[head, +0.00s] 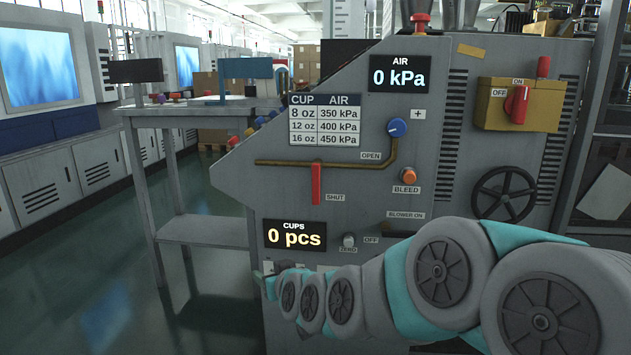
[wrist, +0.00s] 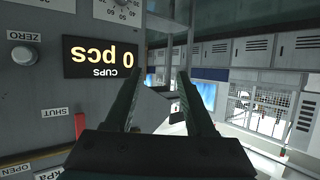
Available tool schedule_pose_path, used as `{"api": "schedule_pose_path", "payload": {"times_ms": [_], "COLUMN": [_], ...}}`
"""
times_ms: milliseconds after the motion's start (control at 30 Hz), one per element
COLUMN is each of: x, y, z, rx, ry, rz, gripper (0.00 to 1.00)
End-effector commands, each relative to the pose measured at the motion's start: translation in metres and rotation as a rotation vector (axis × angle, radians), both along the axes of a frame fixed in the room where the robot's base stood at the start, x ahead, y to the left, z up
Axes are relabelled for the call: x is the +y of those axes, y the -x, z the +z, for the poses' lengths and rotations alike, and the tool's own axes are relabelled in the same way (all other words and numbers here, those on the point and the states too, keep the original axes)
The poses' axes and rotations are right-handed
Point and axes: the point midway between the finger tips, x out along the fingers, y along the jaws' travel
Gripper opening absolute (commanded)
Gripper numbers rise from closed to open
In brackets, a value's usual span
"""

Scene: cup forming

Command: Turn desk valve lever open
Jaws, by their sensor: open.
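A red lever (head: 316,183) hangs straight down from a brown pipe (head: 335,162) on the grey machine panel. Its lower end is beside the SHUT label (head: 335,197); the OPEN label (head: 370,155) is higher and to the right. In the wrist view, which is upside down, a thin red strip of the lever (wrist: 84,122) shows beside the SHUT label, partly cut off by my gripper. My gripper (wrist: 160,75) is open and empty, near the panel's left edge. In the head view my gripper (head: 268,270) is low, below the CUPS display and apart from the lever.
The AIR display (head: 399,77) reads 0 kPa and the CUPS display (head: 295,235) reads 0 pcs. A blue knob (head: 397,127), orange BLEED knob (head: 408,175) and black handwheel (head: 503,193) stand out from the panel. A grey table (head: 200,110) is at left.

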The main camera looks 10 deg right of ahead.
Motion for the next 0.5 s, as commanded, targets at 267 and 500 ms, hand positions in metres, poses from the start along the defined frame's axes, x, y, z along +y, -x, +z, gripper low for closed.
{"api": "schedule_pose_path", "payload": {"times_ms": [267, 500], "x": [-0.021, -0.065], "y": [-0.068, -0.091], "z": [0.059, 0.096], "rx": [-0.37, -0.643], "ry": [-0.033, -0.006], "rz": [-0.174, -0.397], "gripper": [0.55, 0.55]}}
